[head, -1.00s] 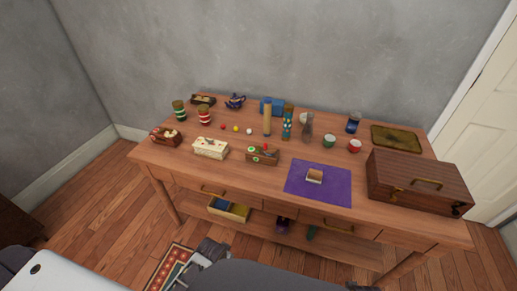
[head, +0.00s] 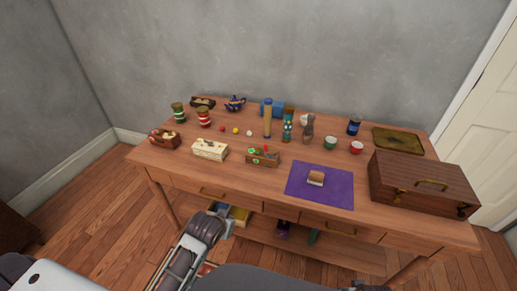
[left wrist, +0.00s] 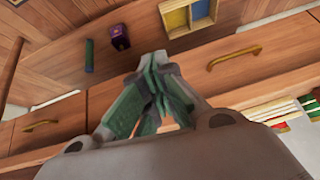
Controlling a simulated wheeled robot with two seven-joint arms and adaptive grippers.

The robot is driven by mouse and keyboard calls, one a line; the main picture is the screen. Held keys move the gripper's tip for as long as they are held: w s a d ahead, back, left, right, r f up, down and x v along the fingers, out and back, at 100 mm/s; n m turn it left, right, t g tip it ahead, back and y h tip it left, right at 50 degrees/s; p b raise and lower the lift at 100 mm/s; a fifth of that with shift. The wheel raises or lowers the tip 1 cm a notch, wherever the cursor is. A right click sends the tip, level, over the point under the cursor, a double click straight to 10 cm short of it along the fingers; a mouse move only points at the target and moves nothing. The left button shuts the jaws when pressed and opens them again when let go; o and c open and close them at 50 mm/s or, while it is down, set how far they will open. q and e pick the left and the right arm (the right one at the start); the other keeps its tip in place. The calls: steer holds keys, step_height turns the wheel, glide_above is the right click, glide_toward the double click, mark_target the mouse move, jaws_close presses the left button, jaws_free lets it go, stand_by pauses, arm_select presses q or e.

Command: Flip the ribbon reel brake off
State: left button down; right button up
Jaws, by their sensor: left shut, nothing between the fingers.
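No part is clearly readable as the ribbon reel brake. A small brown box (head: 262,158) with a red knob and a green mark on it stands at the table's front middle. A cream box (head: 210,150) with a small dark fitting on top stands left of it. Two banded spool-like pieces, one green (head: 179,112) and one red (head: 204,118), stand behind at the left. My left gripper (head: 222,208) is shut and empty, below and in front of the tabletop edge. Its closed fingers (left wrist: 153,62) show before the drawer fronts in the left wrist view.
A purple mat (head: 335,196) with a small block and a large wooden case (head: 423,180) occupy the right. A dark red box (head: 165,140) is at the left. Several small balls and bottles stand mid-table.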

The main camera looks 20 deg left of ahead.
arm_select(q)
steer(key=w+d+r+n+t, duration=0.1)
steer(key=w+d+r+t, duration=0.1)
steer(key=w+r+t, duration=0.7)
steer(key=w+r, duration=0.7)
steer(key=w, duration=0.3)
steer(key=shift+w+d+r+t, duration=0.2)
steer(key=shift+d+r+t, duration=0.1)
steer(key=shift+d+t, duration=0.1)
arm_select(e)
steer(key=s+d+f, duration=0.1)
steer(key=s+f, duration=0.3)
steer(key=f, duration=0.5)
steer(key=s+d+f, duration=0.1)
steer(key=s+f, duration=0.3)
steer(key=f, duration=0.6)
steer(key=s+d+f, duration=0.2)
steer(key=s+f, duration=0.1)
steer(key=f, duration=0.7)
steer(key=shift+s+f+g, duration=0.25)
steer(key=shift+s+g, duration=0.05)
steer(key=shift+s, duration=0.1)
arm_select(q)
steer(key=shift+w, duration=0.1)
